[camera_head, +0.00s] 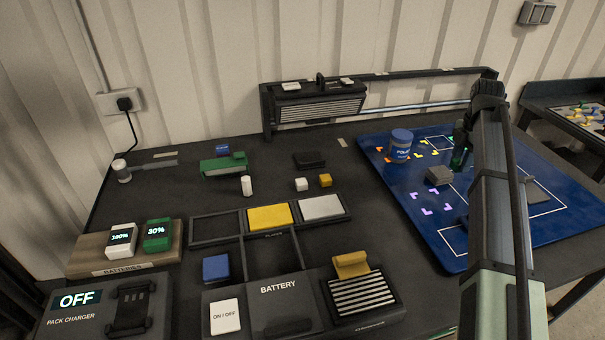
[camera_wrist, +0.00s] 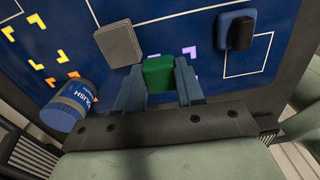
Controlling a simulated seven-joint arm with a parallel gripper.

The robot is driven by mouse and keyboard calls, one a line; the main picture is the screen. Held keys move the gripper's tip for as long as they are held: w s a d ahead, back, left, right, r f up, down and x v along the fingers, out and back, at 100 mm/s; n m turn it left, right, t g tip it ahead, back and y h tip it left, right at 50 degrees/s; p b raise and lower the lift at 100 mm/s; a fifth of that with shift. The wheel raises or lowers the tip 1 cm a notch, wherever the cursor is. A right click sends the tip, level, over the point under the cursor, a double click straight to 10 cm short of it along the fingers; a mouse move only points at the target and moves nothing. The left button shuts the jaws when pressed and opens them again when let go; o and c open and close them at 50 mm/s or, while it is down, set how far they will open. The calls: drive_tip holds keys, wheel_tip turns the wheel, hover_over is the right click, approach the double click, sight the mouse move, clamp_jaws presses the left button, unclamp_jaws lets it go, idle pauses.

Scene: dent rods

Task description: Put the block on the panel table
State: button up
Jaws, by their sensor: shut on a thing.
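My gripper (camera_head: 461,146) is over the blue mat, at the end of my arm on the right of the head view. In the wrist view my gripper (camera_wrist: 158,76) has its two fingers on either side of a green block (camera_wrist: 158,74), shut on it. In the head view the green block (camera_head: 459,158) shows only as a small patch, partly hidden by my gripper. A second table (camera_head: 540,88) stands at the far right edge, with a board of small coloured pieces on it. I cannot tell if it is the panel table.
The blue mat (camera_head: 400,215) carries a blue jar (camera_head: 401,146), a grey block (camera_head: 439,176) and printed coloured corner marks. A dark tool (camera_wrist: 238,32) lies on it in the wrist view. The black workbench (camera_head: 130,200) holds trays, batteries and a charger.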

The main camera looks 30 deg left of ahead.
drive_tip(key=s+a+n, duration=0.2)
drive_tip(key=s+a, duration=0.3)
drive_tip(key=a, duration=0.7)
drive_tip(key=s+a+n, duration=0.2)
drive_tip(key=s+a, duration=0.2)
drive_tip(key=a, duration=0.9)
drive_tip(key=m, duration=0.3)
hover_over(278, 192)
drive_tip(key=f, duration=0.2)
drive_tip(key=shift+w+f, duration=0.1)
drive_tip(key=shift+f, duration=4.75)
drive_tip(key=o, duration=1)
drive_tip(key=shift+f, duration=0.1)
wheel_tip(278, 192, up, 12)
drive_tip(key=shift+r, duration=0.15)
